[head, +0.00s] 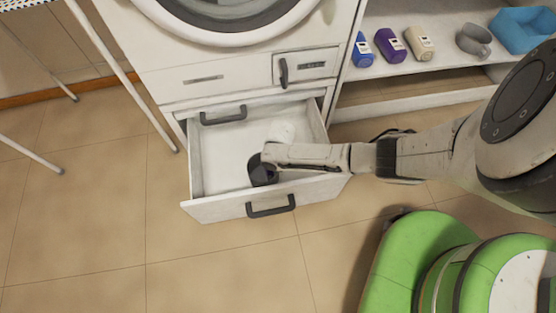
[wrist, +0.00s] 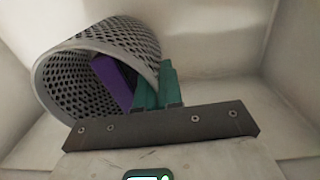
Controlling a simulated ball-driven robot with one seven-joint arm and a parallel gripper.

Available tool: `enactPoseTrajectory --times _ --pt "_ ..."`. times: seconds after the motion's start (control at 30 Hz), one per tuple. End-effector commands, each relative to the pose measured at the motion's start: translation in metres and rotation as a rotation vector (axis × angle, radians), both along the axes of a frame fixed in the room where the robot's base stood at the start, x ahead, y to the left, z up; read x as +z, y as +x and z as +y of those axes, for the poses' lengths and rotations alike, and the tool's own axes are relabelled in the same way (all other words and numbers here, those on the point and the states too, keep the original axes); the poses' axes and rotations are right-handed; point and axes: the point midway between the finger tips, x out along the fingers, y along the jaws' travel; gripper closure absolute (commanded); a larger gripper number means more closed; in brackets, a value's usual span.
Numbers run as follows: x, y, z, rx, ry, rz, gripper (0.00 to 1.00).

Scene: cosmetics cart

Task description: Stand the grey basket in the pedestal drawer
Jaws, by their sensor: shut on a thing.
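The grey basket (wrist: 72,88) is a perforated round basket, tilted in the wrist view with its mouth facing the camera. A purple item (wrist: 114,82) shows inside it. The teal fingers of my gripper (wrist: 163,86) are shut on the basket's rim at its right side. The pedestal drawer (head: 218,207) is pulled out below the washer in the head view. My gripper (head: 266,160) is over the drawer, near its front panel. A dark form (head: 263,172) shows just below it. My arm hides part of the drawer's right side, and the basket's base is unclear.
Several bottles, including a purple one (head: 390,46), stand on the shelf at right with a grey mug (head: 474,40) and a blue container (head: 524,30). A white rack's legs (head: 120,75) stand at left. The tiled floor (head: 220,265) before the drawer is clear.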

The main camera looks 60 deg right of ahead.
Motion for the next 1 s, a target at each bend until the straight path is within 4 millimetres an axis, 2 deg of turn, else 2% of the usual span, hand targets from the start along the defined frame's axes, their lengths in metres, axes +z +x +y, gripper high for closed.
enactPoseTrajectory --times 0.3,0.77,0.8,1.0 --pt "-0.036 0.0 0.0 0.0 -0.001 0.001 1.0" --pt "-0.04 0.0 0.0 0.0 -0.001 0.001 1.0" --pt "-0.039 0.0 0.0 0.0 0.0 0.0 0.9" --pt "-0.039 0.0 0.0 0.0 0.0 0.0 0.71"
